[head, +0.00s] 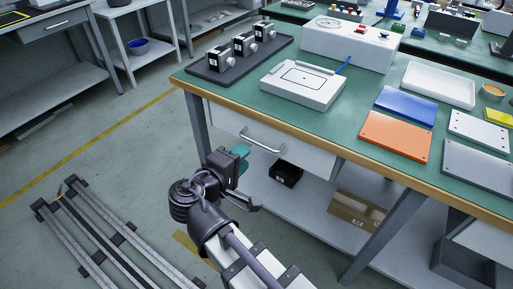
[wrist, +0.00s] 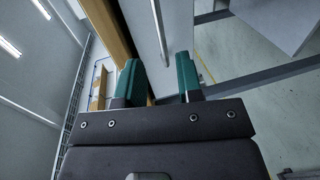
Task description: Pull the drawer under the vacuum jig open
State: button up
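The white vacuum jig (head: 303,84), a flat block with a square outline on top, sits near the front edge of the green bench. Below it, the pale drawer front (head: 300,153) sits under the wooden edge, with a silver bar handle (head: 262,140). My gripper (head: 243,160), with teal fingers, is in front of and slightly below the handle's left part in the head view. In the wrist view, my gripper (wrist: 159,72) is open with nothing between the fingers. The handle (wrist: 159,28) shows beyond the fingertips, in line with the gap, apparently apart from them.
The wooden bench edge (wrist: 109,28) runs close by the left finger in the wrist view. A lower shelf under the bench holds a black bin (head: 286,173) and a cardboard box (head: 356,209). Floor left of the bench is clear up to my rails.

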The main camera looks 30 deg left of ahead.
aim_at(258, 144)
jog(key=b+x, duration=0.1)
jog(key=x, duration=0.7)
jog(key=shift+w, duration=0.1)
grip_shut()
